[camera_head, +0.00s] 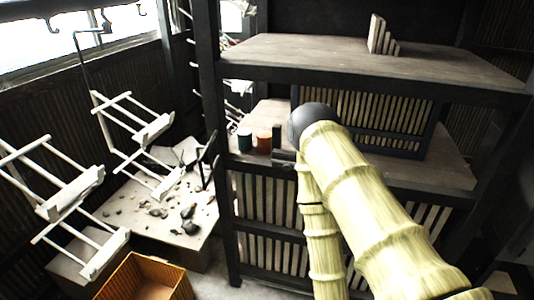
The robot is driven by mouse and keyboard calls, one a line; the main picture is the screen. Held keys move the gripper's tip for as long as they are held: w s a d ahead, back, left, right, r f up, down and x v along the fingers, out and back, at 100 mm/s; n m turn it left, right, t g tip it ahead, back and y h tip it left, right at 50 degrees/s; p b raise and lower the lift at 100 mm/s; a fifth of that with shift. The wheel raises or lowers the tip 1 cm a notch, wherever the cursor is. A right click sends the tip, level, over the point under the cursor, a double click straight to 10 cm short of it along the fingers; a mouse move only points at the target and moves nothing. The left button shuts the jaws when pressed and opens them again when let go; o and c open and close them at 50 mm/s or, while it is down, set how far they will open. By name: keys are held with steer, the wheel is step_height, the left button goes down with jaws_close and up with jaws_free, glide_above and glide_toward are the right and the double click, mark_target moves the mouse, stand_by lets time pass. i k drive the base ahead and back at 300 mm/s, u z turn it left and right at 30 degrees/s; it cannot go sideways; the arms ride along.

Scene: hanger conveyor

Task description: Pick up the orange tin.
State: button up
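The orange tin (263,143) is a small, short cylinder that stands on the middle shelf (269,111), near its left front corner. A dark teal tin (244,139) stands just to its left, close beside it. My gripper (281,157) shows as a small dark shape just right of the orange tin, by the shelf's front edge. Whether it touches the tin cannot be told. Its fingers are too small and dark to show whether they are open or shut. My arm hides part of the shelf to the right.
A dark post (208,110) of the rack rises left of the tins. An upper board (330,57) hangs over the shelf and bears a small stepped block (381,36). White hanging racks (140,130), a littered low platform (186,232) and an orange crate (121,283) are at left.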

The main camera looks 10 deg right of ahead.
mark_target(265, 138)
steer(key=u, duration=0.05)
steer(key=k, duration=0.15)
steer(key=u, duration=1.55)
steer(key=i, duration=1.15)
steer(key=z, duration=2.1)
